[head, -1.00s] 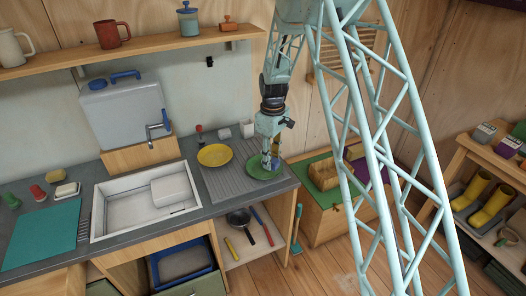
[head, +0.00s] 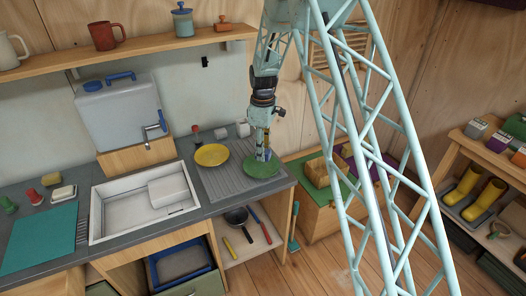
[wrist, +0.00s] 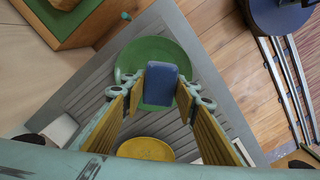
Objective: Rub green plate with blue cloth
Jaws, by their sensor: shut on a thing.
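The green plate (head: 259,170) lies on the grey ribbed drainboard at the right end of the counter. It also shows in the wrist view (wrist: 178,46). My gripper (head: 264,156) points down over the plate. In the wrist view my gripper (wrist: 159,88) is shut on the folded blue cloth (wrist: 160,84), which stands upright between the yellow fingers. The cloth is over the plate's half nearer the yellow plate. I cannot tell whether it touches the surface. In the head view the cloth is mostly hidden by the fingers.
The yellow plate (head: 211,155) lies beside the green one on the drainboard (head: 218,182). White cups (head: 243,129) stand behind, near the wall. The sink (head: 140,212) is to the left. The counter's edge and a lower green-topped cabinet (head: 306,166) lie to the right.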

